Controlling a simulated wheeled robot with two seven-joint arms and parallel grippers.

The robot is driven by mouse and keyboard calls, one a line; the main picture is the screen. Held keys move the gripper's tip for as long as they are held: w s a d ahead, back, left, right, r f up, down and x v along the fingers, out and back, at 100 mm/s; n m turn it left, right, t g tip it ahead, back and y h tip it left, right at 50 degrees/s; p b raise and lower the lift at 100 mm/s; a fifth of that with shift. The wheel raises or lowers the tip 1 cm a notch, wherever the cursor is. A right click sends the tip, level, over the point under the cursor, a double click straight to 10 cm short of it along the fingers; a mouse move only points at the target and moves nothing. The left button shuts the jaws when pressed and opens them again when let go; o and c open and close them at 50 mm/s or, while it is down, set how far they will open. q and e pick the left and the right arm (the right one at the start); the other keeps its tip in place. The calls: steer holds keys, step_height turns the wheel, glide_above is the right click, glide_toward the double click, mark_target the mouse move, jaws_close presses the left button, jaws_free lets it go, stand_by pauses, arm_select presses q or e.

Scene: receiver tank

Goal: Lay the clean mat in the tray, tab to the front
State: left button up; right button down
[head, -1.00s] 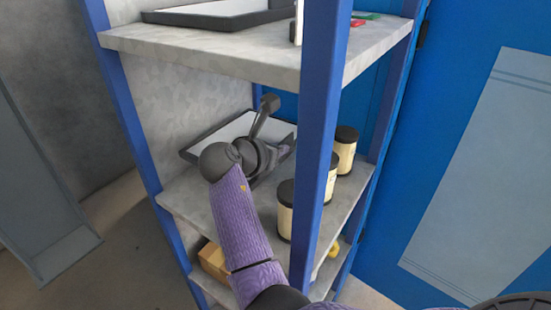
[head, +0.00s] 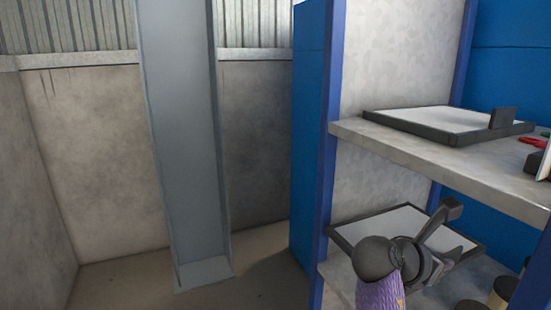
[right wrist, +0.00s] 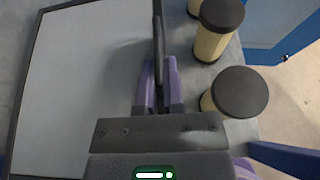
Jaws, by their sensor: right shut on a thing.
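On the lower shelf lies a pale flat mat (head: 385,228) with a dark rim and an upright dark tab (head: 446,214). It also fills the left of the right wrist view (right wrist: 85,75), with the tab seen edge-on (right wrist: 158,40). My right gripper (head: 424,248) is shut on the tab at its right side; its purple fingers (right wrist: 158,82) stand on both sides of it. A similar pale, dark-rimmed piece (head: 430,119) with an upright dark tab (head: 503,118) lies on the upper shelf. I cannot tell a separate tray under either. My left gripper is out of view.
Cream canisters with black lids (right wrist: 238,92) stand close to the right of my right gripper. Blue rack posts (head: 333,130) and the upper shelf (head: 440,165) bound the space. Small red and dark items lie at the upper shelf's right. Open floor (head: 120,290) is at left.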

mark_target(416, 291)
steer(key=shift+n+t+y, duration=0.3)
steer(key=shift+n+t, duration=0.2)
steer(key=s+a, duration=0.1)
steer(key=a, duration=0.1)
steer(key=s+a, duration=0.4)
steer(key=shift+s+a+f, duration=0.1)
steer(key=shift+a+f, duration=0.25)
steer(key=s+a+f+n+t+y, duration=0.1)
steer(key=s+a+f+n+t, duration=0.1)
steer(key=s+a, duration=0.5)
steer(key=shift+s+f, duration=0.3)
steer(key=shift+s, duration=0.1)
